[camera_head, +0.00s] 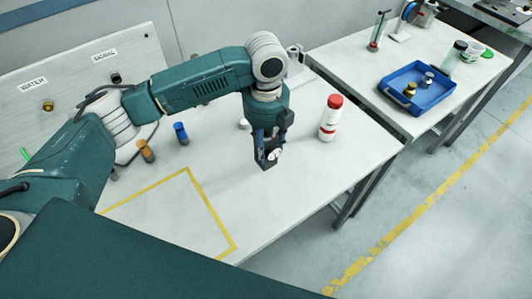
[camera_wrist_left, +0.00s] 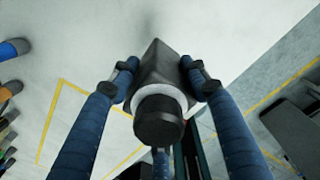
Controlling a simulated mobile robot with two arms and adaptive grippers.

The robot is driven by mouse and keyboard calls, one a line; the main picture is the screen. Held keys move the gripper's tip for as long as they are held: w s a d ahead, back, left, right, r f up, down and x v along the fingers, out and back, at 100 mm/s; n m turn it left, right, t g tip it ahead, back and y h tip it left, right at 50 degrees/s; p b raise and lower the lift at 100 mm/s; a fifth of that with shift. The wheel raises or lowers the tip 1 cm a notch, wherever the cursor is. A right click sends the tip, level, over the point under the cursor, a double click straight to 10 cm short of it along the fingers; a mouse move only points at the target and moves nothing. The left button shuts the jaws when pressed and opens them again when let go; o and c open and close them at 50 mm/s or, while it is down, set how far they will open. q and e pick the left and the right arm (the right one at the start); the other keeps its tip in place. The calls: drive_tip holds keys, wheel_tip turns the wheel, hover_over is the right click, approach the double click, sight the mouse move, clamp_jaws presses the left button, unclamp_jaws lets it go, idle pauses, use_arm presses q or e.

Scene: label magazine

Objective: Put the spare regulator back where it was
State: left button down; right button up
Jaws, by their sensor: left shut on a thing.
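My left gripper (camera_head: 268,146) points down over the near table and is shut on the regulator (camera_head: 267,159). The regulator looks to be held above the white tabletop (camera_head: 320,165); the exact height is hard to tell. My right gripper is not in view.
A white bottle with a red cap (camera_head: 330,118) stands right of the gripper. Blue (camera_head: 181,133) and orange (camera_head: 146,151) fittings stand left. A yellow taped outline (camera_head: 212,205) marks bare tabletop. A blue tray (camera_head: 413,91) holding small parts sits on the second table.

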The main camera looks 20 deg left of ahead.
use_arm(q)
drive_tip(key=shift+f, duration=2.3)
drive_tip(key=shift+f, duration=0.1)
drive_tip(key=c, duration=0.9)
unclamp_jaws()
